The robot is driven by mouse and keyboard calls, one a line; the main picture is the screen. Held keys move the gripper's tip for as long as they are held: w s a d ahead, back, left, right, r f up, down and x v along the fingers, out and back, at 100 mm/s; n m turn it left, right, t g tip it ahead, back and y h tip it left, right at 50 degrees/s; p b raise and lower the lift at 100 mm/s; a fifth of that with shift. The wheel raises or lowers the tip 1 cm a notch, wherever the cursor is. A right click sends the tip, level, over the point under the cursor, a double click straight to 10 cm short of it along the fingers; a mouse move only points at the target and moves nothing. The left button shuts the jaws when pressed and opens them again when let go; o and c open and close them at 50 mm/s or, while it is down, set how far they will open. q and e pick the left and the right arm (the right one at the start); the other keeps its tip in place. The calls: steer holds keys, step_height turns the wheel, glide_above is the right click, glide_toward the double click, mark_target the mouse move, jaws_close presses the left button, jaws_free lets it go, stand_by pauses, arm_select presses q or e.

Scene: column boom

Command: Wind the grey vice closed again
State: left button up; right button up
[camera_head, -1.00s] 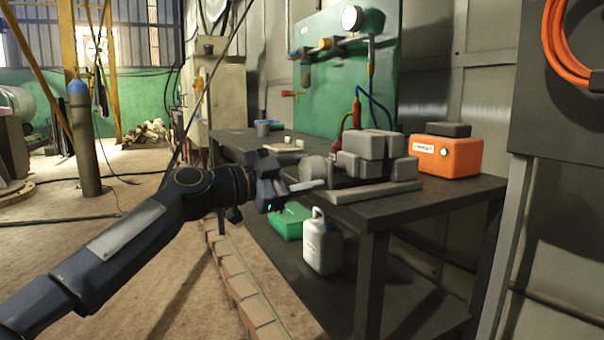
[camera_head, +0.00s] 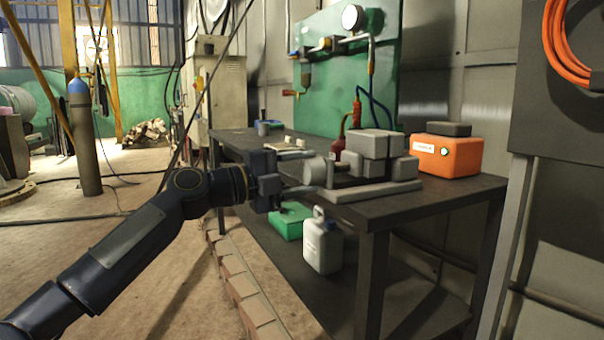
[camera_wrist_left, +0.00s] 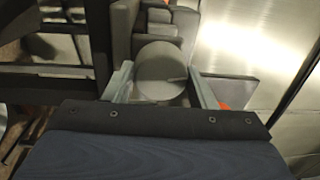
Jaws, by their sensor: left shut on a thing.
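The grey vice (camera_head: 375,145) sits on its flat base on the dark workbench, built of grey blocks. Its round grey knob (camera_head: 314,172) faces left toward my arm. My left gripper (camera_head: 303,188) is at the knob. In the left wrist view the two pale fingers of my left gripper (camera_wrist_left: 160,70) lie on either side of the round knob face (camera_wrist_left: 160,84), shut on it. The vice blocks (camera_wrist_left: 160,22) show behind the knob. I cannot tell how wide the jaw gap is. My right gripper is not in view.
An orange box (camera_head: 447,154) with a black top stands right of the vice on the workbench (camera_head: 430,208). A green board (camera_head: 345,70) with a gauge and hoses rises behind. A white jug (camera_head: 322,245) and green box (camera_head: 288,222) are below the bench top.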

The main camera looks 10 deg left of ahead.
arm_select(q)
steer(key=shift+m, duration=1.2)
steer(key=o, duration=1)
steer(key=shift+v, duration=3.9)
steer(key=shift+w, duration=0.1)
